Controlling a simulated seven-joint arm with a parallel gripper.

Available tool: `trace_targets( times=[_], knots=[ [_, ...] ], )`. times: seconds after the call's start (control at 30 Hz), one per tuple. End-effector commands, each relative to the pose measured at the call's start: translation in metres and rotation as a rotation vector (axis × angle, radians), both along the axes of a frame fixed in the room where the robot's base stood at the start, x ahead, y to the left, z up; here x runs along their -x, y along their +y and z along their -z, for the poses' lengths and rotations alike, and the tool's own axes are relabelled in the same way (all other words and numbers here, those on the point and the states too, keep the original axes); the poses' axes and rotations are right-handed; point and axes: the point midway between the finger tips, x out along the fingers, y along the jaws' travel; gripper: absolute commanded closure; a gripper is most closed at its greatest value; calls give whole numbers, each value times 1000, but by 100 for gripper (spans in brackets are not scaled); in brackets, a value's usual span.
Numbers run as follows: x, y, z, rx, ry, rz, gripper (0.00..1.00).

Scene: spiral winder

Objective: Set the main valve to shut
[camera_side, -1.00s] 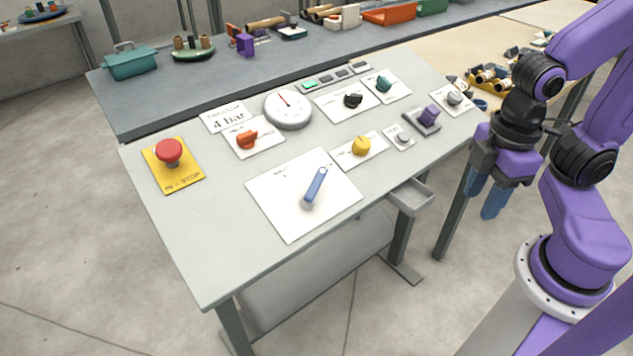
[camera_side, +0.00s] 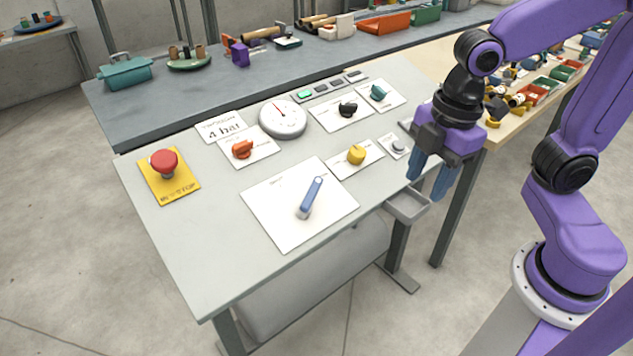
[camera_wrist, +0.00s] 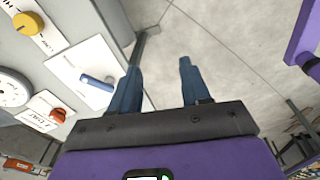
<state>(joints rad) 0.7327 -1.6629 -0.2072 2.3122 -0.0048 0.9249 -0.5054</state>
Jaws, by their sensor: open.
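The main valve appears to be the blue lever (camera_side: 310,197) on a large white plate (camera_side: 283,232) near the table's front edge. In the side view the lever points up and slightly right from its pivot at the lower end. In the wrist view the blue lever (camera_wrist: 97,82) lies left of the fingers, on its white plate (camera_wrist: 62,68). The plate's markings are too small to read. My gripper (camera_side: 431,178) is open and empty, with blue fingers pointing down, right of the lever and apart from it. It also shows in the wrist view (camera_wrist: 156,85).
Around the lever are a yellow knob (camera_side: 356,155), an orange knob (camera_side: 242,149), a black knob (camera_side: 348,109), a teal knob (camera_side: 379,92), a red stop button (camera_side: 164,162) and a gauge (camera_side: 283,118). A grey drawer (camera_side: 408,207) juts from the front edge.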

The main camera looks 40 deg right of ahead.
Motion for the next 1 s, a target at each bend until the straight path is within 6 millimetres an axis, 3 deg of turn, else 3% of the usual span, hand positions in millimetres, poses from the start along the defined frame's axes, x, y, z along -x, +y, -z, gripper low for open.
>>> trace_targets(
  times=[0.03,0.3,0.5,0.77,1.0],
  knots=[
    [-18,8,-6,-5,-19,-58,53],
    [-103,33,-34,4,-140,-407,53],
    [-147,37,-48,35,-209,-593,53],
    [-164,37,-48,52,-231,-664,53],
    [-170,42,-13,53,-226,-664,53]
  ],
)
